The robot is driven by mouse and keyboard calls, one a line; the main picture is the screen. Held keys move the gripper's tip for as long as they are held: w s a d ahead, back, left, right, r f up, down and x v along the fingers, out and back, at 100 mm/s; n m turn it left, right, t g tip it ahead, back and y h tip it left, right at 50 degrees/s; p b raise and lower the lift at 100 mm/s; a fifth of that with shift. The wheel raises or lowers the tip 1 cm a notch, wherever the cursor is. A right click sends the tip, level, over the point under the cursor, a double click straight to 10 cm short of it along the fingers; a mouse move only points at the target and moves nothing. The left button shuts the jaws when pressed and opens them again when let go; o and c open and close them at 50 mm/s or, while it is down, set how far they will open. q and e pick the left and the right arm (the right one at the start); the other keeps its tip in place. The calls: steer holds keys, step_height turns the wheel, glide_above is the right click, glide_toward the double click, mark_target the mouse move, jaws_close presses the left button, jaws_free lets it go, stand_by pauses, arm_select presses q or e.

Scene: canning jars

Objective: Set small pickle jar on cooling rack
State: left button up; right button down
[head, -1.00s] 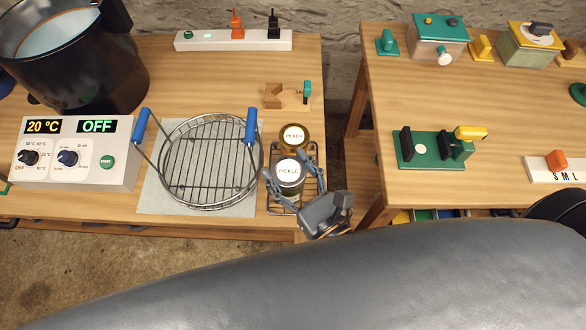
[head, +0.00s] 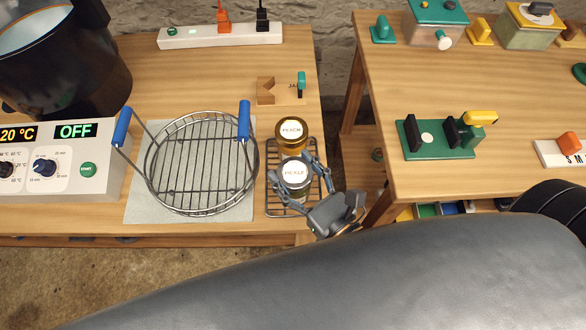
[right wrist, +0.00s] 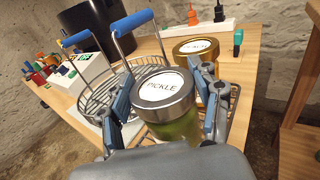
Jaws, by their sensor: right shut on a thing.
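The small pickle jar (head: 295,172) has a silver lid with a white PICKLE label and greenish contents. It is upright over the front part of the small dark wire cooling rack (head: 278,206). My right gripper (head: 294,178) is shut on it, one finger on each side. In the right wrist view the jar (right wrist: 166,92) fills the space between the fingers (right wrist: 165,108). I cannot tell whether its base touches the rack. My left gripper is not in view.
A gold-lidded peach jar (head: 291,136) stands close behind the pickle jar, on the rack's back part. A round wire basket (head: 200,163) with blue handles sits on a grey mat (head: 135,213) to the left. The table's right edge is close to the rack.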

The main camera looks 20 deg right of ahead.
steer(key=c, duration=0.7)
jaws_free()
steer(key=shift+f, duration=0.1)
steer(key=o, duration=0.4)
steer(key=shift+a, duration=0.15)
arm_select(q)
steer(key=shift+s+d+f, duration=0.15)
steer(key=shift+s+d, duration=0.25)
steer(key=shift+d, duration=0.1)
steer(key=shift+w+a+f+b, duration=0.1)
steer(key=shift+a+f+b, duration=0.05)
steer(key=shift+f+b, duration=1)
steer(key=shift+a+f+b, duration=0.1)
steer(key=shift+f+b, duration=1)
arm_select(e)
steer(key=v, duration=1.2)
